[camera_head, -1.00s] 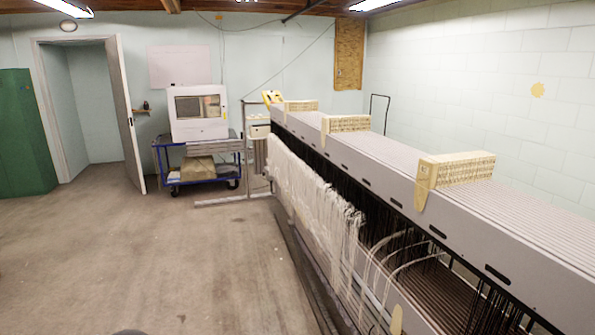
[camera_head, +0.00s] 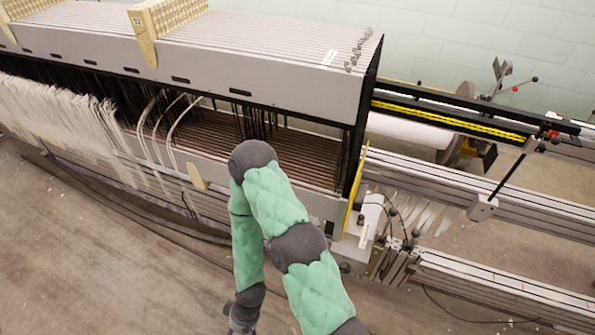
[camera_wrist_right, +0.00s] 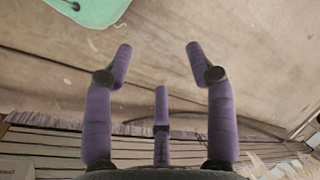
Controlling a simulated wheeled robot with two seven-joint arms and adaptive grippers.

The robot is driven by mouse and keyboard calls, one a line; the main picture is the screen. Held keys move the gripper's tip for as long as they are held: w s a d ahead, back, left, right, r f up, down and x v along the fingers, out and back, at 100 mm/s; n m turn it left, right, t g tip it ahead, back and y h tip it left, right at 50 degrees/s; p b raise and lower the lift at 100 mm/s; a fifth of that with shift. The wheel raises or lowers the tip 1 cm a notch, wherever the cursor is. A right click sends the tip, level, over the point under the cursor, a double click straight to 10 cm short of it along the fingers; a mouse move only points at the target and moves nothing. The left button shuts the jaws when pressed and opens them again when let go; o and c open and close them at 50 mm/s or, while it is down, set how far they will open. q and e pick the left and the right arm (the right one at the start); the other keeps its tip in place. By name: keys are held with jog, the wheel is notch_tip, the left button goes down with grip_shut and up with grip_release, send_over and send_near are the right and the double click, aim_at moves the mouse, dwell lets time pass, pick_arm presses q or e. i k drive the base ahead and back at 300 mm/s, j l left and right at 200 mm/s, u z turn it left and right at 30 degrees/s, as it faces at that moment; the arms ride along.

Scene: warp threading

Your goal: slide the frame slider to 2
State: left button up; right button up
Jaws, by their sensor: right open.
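The loom's row of frames (camera_head: 260,42) runs across the upper left of the head view. Yellowish wooden blocks sit across its top; the nearer block (camera_head: 168,14) has a small number label and a tongue hanging down the front. I cannot tell which part is the frame slider. My right arm rises from the bottom centre, bends in front of the loom, and its hand hangs at the bottom edge, mostly cut off. In the right wrist view my right gripper (camera_wrist_right: 158,62) shows purple fingers spread wide, with nothing between them. My left gripper is out of view.
White threads (camera_head: 55,115) hang along the loom's front at left. Metal rails (camera_head: 500,270) and a black-and-yellow beam (camera_head: 450,112) extend right. A cable (camera_head: 110,215) lies along the floor. The floor (camera_head: 60,275) at lower left is mostly open.

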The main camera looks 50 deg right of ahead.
aim_at(359, 221)
jog(key=z, duration=2.4)
jog(key=l+u, duration=0.1)
jog(key=l, duration=0.65)
